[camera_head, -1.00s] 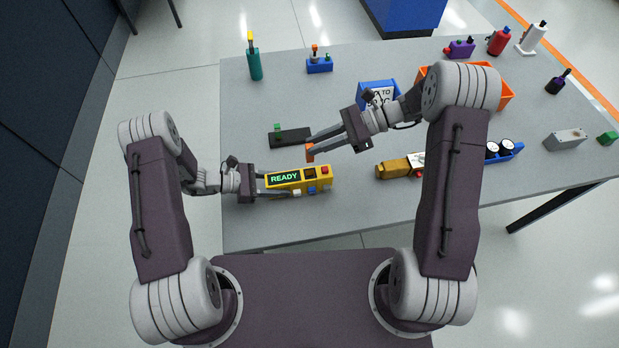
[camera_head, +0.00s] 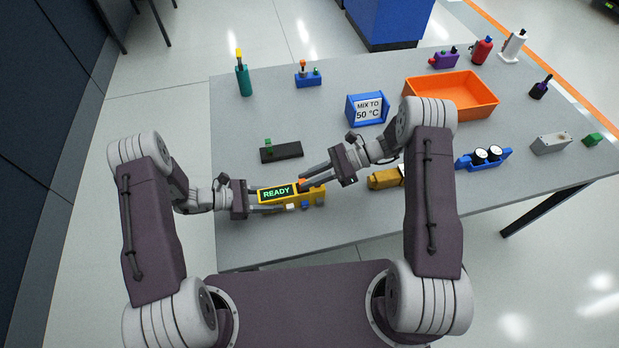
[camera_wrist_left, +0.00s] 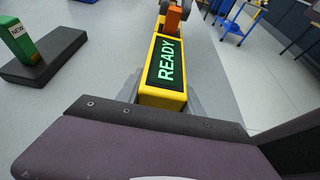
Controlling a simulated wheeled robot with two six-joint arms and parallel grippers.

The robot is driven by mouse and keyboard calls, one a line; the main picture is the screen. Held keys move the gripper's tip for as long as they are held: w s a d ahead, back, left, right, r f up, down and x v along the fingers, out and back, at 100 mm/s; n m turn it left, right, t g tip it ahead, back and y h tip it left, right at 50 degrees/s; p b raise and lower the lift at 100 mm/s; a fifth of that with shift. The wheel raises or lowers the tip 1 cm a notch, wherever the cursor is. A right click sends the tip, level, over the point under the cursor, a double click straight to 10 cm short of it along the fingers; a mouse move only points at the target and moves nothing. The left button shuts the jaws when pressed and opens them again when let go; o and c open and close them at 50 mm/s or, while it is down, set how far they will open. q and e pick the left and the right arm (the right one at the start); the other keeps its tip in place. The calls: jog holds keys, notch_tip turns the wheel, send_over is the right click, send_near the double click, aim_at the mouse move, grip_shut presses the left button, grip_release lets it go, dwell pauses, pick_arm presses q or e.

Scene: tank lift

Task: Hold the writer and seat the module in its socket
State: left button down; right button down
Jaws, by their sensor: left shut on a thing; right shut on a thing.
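The yellow writer (camera_head: 318,194) lies at the front left of the table, its screen reading READY. My left gripper (camera_head: 268,198) is shut on its left end; the writer also shows in the left wrist view (camera_wrist_left: 163,97). My right gripper (camera_head: 305,185) is shut on a small orange module (camera_head: 302,182). The module is at the writer's socket area, just right of the screen. In the left wrist view the orange module (camera_wrist_left: 173,20) stands upright beyond the screen; its lower end is hidden, so I cannot tell how deep it sits.
A black stand (camera_head: 289,151) with a green block marked NEW (camera_wrist_left: 22,43) is behind the writer. The front left table is clear.

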jog(key=c, duration=1.3)
grip_release()
jog(key=shift+f, duration=0.1)
